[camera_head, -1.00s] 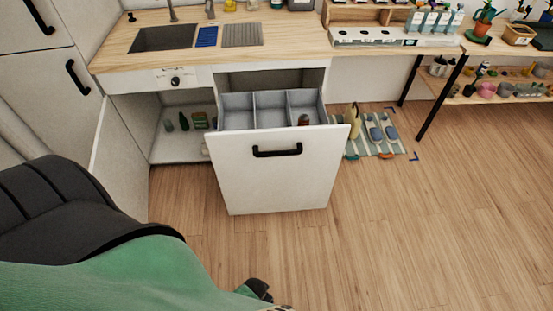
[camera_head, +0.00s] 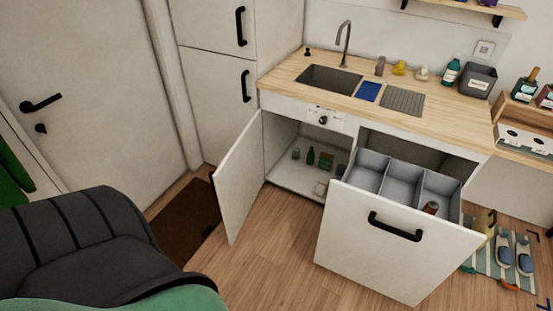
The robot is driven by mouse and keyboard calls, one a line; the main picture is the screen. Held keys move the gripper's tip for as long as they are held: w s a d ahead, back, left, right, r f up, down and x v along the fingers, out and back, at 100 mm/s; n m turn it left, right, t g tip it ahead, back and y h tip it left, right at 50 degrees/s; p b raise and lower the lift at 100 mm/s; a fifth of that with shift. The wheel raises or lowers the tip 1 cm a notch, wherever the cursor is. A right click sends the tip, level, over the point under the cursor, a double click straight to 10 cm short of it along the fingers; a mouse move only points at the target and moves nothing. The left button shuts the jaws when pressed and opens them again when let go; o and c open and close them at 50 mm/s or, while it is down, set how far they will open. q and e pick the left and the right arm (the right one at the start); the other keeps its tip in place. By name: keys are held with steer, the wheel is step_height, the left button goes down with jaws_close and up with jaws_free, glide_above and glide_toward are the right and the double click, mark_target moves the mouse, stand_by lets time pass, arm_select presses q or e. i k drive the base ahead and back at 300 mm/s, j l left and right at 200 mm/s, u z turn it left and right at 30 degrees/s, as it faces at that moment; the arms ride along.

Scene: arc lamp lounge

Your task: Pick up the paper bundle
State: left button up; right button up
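I cannot make out a paper bundle in the camera_head view. A pale small item (camera_head: 321,188) lies at the front of the open lower cabinet (camera_head: 300,176), too small to identify. Neither of my grippers is in view. The drawer (camera_head: 378,240) below the counter is pulled out. It has grey compartments, and a small reddish-brown item (camera_head: 430,208) stands in the right one.
The cabinet door (camera_head: 238,180) stands open into the floor space. A dark ribbed shape (camera_head: 75,240) with green below fills the lower left; I cannot tell what it is. A brown mat (camera_head: 183,220) lies by the door. Slippers (camera_head: 513,250) lie on a striped mat at right.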

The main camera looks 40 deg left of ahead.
mark_target(320, 191)
steer(key=u, duration=0.8)
steer(key=i+j+z, duration=0.3)
steer(key=j, duration=0.2)
steer(key=k, duration=0.05)
